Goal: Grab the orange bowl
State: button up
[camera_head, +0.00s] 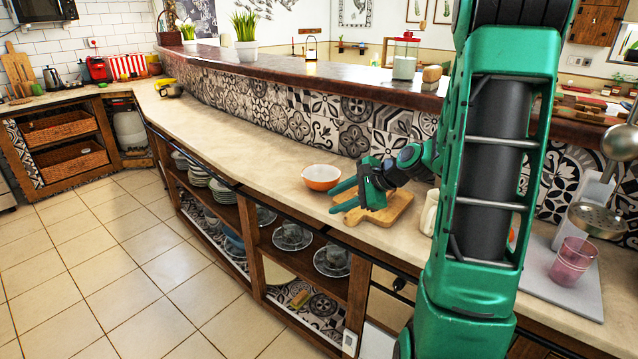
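The orange bowl (321,178) has a white inside and sits upright on the beige countertop (262,150), left of the wooden cutting board (396,208). My gripper (338,198) is above the left part of the cutting board, just right of and nearer than the bowl. Its two green fingers point left, with a gap between them. It looks open and empty, and the bowl is not between the fingers. Most of the bowl is in plain view. My green arm reaches in from the right.
A white cup-like object (430,212) stands right of the board, partly behind my arm. A pink glass (572,262) stands at the far right. The tiled ledge (330,122) runs behind the counter. Open shelves below hold plates (333,259). The counter left of the bowl is clear.

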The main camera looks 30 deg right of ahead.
jog(key=w+d+m+t, duration=0.1)
jog(key=d+m, duration=0.1)
jog(key=w+d+r+m+t, duration=0.1)
jog(key=w+m, duration=0.1)
jog(key=w+d+r+m+t, duration=0.1)
jog(key=w+d+m+t, duration=0.1)
jog(key=m, duration=0.1)
jog(key=shift+d, duration=0.3)
jog(key=x, duration=1)
jog(key=shift+w+a, duration=0.25)
jog(key=shift+a, duration=0.1)
grip_shut()
